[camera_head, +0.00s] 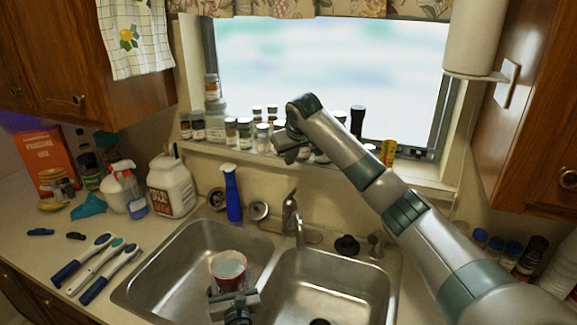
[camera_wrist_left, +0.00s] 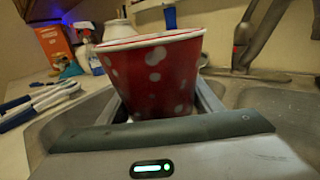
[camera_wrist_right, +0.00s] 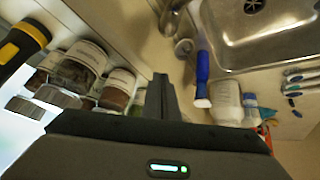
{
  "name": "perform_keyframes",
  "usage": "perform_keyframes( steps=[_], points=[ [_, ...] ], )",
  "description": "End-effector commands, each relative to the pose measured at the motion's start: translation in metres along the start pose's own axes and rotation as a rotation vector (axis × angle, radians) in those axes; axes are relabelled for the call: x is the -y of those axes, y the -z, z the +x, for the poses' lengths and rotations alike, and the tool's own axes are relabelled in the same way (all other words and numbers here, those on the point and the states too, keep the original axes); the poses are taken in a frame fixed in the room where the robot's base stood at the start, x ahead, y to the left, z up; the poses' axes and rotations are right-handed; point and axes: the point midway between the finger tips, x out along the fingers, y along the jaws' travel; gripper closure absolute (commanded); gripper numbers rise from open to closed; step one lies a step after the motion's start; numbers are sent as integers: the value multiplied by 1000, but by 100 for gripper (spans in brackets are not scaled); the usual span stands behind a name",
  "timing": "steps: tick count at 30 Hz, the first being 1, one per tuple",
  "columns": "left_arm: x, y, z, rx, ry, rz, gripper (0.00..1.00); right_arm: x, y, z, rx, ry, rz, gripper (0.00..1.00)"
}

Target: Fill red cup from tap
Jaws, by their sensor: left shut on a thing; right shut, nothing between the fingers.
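The red cup with white dots (camera_wrist_left: 155,78) stands upright between the fingers of my left gripper; its rim and inside show in the head view (camera_head: 229,266). My left gripper (camera_head: 234,296) is shut on it, over the left basin. The tap (camera_head: 299,232) rises behind the divider, right of and apart from the cup; part of it shows in the left wrist view (camera_wrist_left: 255,38). No water stream is visible. My right gripper (camera_head: 286,152) is shut and empty, raised by the windowsill, above and behind the tap; its closed fingers show in the right wrist view (camera_wrist_right: 160,98).
Jars (camera_head: 245,133) line the windowsill close to my right gripper. Brushes (camera_head: 100,268) lie on the left counter. The right basin (camera_head: 345,290) looks clear.

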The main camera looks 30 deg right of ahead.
Motion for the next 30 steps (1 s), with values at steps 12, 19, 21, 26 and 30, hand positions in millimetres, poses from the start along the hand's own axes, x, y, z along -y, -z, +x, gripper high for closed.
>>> perform_keyframes(
  steps=[12, 19, 21, 26, 30],
  points=[
    [0, 0, 0, 0, 0, 0, 61, -1, 3, -28, 1, 0, 0, 100],
    [0, 0, 0, 0, 0, 0, 61, -1, 3, -27, 1, 0, 0, 100],
    [0, 0, 0, 0, 0, 0, 61, -1, 3, -27, 1, 0, 0, 100],
    [0, 0, 0, 0, 0, 0, 61, -1, 3, -27, 1, 0, 0, 100],
    [0, 0, 0, 0, 0, 0, 61, 0, 3, -27, 1, 0, 0, 100]
  ],
)
